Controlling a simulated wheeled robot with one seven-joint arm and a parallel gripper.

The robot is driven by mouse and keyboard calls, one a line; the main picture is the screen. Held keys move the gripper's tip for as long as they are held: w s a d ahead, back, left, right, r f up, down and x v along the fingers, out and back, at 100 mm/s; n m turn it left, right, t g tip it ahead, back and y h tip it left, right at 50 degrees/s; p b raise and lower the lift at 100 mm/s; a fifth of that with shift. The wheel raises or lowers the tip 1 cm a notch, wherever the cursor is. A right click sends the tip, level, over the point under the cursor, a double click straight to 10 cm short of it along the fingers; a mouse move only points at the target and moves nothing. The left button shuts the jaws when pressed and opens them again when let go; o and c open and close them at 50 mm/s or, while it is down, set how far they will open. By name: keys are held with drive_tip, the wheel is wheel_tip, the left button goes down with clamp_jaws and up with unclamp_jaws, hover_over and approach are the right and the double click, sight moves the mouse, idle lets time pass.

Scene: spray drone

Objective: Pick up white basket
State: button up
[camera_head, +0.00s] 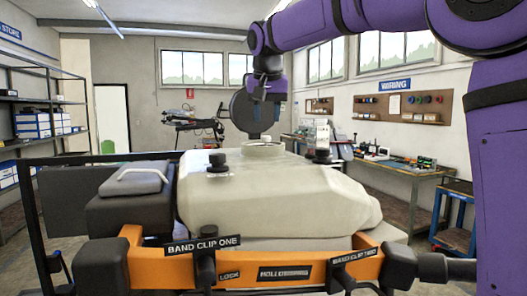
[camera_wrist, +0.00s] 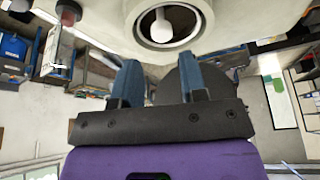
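The white basket (camera_wrist: 162,27) shows in the wrist view as a pale shape inside the round opening (camera_wrist: 145,24) on top of the cream tank. In the head view the tank (camera_head: 275,198) sits behind an orange bar, and its round opening (camera_head: 264,147) is at the top; the basket cannot be made out there. My gripper (camera_head: 266,122) is above that opening. In the wrist view my gripper (camera_wrist: 158,72) has its two blue-grey fingers apart with nothing held between them, and the fingers are clear of the basket.
A dark round disc (camera_head: 241,112) stands beside my gripper, partly hidden by it. A black cap (camera_head: 217,161) and a clear fitting (camera_head: 322,142) rise from the tank top. The orange bar (camera_head: 150,269) crosses the front. A workbench (camera_head: 405,168) stands at right, shelves (camera_head: 40,118) at left.

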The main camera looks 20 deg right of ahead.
sight(263, 145)
drive_tip(key=shift+a+x, duration=0.1)
drive_tip(key=shift+x, duration=1.5)
drive_tip(key=shift+a+x, duration=0.15)
drive_tip(key=shift+x, duration=1.45)
drive_tip(key=shift+s, duration=0.2)
drive_tip(key=c, duration=0.7)
